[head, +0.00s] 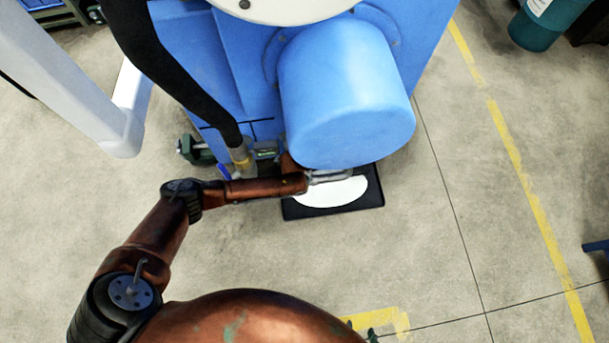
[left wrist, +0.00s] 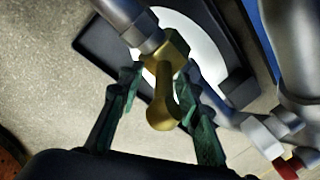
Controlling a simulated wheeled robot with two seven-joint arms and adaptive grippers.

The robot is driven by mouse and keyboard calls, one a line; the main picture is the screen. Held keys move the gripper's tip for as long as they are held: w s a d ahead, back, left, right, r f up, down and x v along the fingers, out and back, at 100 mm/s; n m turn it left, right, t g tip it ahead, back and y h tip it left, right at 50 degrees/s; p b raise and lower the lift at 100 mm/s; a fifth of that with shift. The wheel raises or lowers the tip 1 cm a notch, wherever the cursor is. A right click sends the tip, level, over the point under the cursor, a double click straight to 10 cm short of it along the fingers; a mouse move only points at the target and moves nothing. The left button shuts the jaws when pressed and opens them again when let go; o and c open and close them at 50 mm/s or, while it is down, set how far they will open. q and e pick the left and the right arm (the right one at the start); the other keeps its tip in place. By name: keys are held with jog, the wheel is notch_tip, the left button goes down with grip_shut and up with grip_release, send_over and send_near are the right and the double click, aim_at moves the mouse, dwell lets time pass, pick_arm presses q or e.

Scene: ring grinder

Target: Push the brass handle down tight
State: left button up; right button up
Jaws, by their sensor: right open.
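The brass handle (left wrist: 162,105) shows in the left wrist view, with its rounded end toward the camera and its far end at a grey metal pipe (left wrist: 128,22). My left gripper (left wrist: 160,74) has its green fingers apart, one on each side of the handle. A gap shows on the left side; whether the right finger touches the handle is unclear. In the head view the handle and the left fingers cannot be made out beside the blue machine (head: 345,90). Only a small dark green part of my right gripper (head: 372,335) shows at the bottom edge, open and away from the machine.
A black tray (head: 375,200) with a white round surface lies on the floor under the machine's blue cylinder. A black hose (head: 185,80) runs down beside it. Grey fittings with a red part (left wrist: 287,166) sit close to the left gripper. Open concrete floor lies to the right.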

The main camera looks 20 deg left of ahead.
pick_arm(q)
jog(key=c, duration=0.8)
jog(key=shift+s+f, duration=0.1)
grip_shut()
